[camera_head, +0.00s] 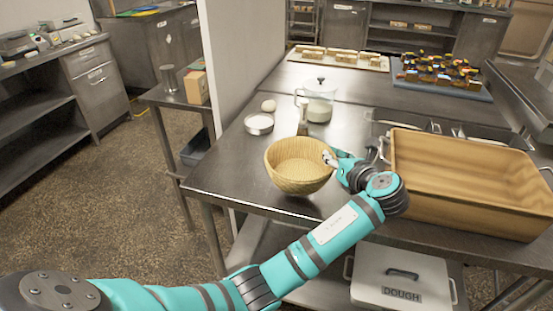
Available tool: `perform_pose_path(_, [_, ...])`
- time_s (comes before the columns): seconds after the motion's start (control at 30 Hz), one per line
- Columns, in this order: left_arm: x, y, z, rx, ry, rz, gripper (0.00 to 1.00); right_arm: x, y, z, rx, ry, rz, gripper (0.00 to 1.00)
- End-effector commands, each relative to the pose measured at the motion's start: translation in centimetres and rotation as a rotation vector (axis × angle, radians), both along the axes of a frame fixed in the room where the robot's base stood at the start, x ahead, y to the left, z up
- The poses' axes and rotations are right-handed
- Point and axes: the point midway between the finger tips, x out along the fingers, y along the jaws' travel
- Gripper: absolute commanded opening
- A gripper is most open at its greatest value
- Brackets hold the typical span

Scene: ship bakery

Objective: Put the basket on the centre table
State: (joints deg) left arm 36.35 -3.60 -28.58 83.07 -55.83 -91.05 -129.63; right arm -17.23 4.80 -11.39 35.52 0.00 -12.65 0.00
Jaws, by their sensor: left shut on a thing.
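A round, woven tan basket (288,179) is at the front left part of a steel table (235,180). My left gripper (332,160) is at the basket's right rim, shut on it. The basket looks upright and seems empty; I cannot tell whether its base touches the tabletop. My left arm comes in from the lower left and passes in front of the table. My right gripper is not in the picture.
A large wooden tray (440,215) stands just right of my gripper. Behind the basket are a small bowl (259,127), an egg-like object (268,106) and a lidded jug (319,108). A lidded dough box (400,262) sits below. The table's left front corner is bare.

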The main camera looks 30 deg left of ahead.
Motion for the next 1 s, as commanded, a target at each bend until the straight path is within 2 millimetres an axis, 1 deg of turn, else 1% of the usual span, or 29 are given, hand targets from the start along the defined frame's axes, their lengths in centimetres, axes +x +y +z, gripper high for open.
perform_pose_path(0.03, [0.2,1.6,0.0,0.005,0.001,0.005,0.0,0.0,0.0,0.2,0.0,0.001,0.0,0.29])
perform_pose_path(0.3, [1.3,8.8,-0.7,0.005,0.0,0.003,0.0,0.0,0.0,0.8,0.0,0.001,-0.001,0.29])
perform_pose_path(0.4, [1.6,11.0,-0.9,0.005,0.001,0.002,0.0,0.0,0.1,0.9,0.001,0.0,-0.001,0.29])
perform_pose_path(0.5, [1.9,12.5,-1.1,0.004,0.001,0.001,0.0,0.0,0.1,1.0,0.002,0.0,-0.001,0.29])
perform_pose_path(0.6, [2.1,13.2,-1.2,0.003,0.0,-0.001,0.0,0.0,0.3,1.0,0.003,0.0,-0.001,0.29])
perform_pose_path(0.67, [2.1,13.4,-1.3,0.002,0.0,-0.002,0.0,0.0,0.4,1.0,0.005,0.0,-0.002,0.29])
perform_pose_path(0.77, [2.1,13.4,-2.3,0.001,0.003,-0.001,0.0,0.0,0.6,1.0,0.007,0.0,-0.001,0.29])
perform_pose_path(0.9, [2.1,13.4,-4.3,0.003,0.004,0.0,0.0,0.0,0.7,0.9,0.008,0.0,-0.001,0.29])
perform_pose_path(1.0, [2.1,13.4,-4.8,0.003,0.001,-0.002,0.0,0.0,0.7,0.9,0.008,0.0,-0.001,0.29])
